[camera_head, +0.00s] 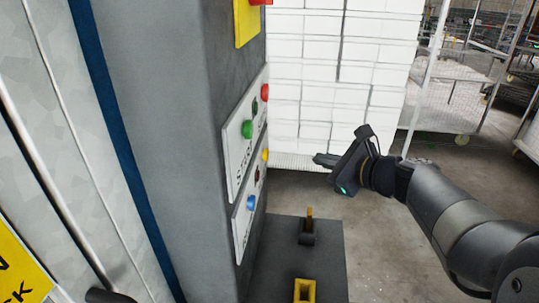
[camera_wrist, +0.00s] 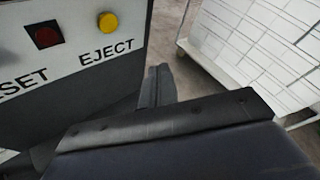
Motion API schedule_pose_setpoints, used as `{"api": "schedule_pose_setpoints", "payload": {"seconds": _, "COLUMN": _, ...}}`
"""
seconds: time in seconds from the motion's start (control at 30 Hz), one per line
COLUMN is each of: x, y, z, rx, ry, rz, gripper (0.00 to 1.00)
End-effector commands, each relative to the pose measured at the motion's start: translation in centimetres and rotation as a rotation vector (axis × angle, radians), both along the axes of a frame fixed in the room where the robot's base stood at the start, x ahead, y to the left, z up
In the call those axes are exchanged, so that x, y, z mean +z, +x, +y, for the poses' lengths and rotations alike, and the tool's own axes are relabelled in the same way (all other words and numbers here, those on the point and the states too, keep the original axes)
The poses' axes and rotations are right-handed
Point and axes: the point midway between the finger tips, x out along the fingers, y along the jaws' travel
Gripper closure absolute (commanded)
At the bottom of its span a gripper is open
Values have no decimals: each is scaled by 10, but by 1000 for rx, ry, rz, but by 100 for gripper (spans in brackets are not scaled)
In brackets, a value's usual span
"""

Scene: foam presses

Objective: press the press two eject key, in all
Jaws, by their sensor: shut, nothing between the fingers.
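A yellow eject key (camera_wrist: 108,22) sits on a white control plate (camera_wrist: 82,55) in the wrist view, with the word EJECT printed under it. In the head view the yellow key (camera_head: 265,155) is on the lower of two plates on the grey press column, above a dark red button (camera_head: 257,174) and a blue one (camera_head: 251,202). My gripper (camera_head: 325,160) is shut and empty, to the right of the yellow key with a gap between them. In the wrist view its fingertips (camera_wrist: 156,84) are below and right of the key, apart from it. Which press number this is cannot be read.
The upper plate (camera_head: 238,155) carries red (camera_head: 265,92) and green (camera_head: 247,129) buttons. A red stop button shows on a yellow box (camera_head: 246,25) above. A dark base (camera_head: 325,260) with yellow parts stands below. White stacked blocks (camera_head: 335,85) stand behind; open floor lies right.

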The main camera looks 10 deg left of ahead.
Motion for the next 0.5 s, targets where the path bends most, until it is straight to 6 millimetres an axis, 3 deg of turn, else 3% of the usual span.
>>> {"api": "schedule_pose_setpoints", "payload": {"seconds": 0.5, "x": -1, "y": 2, "z": 65, "rx": 4, "ry": 0, "rz": 0, "gripper": 100}}
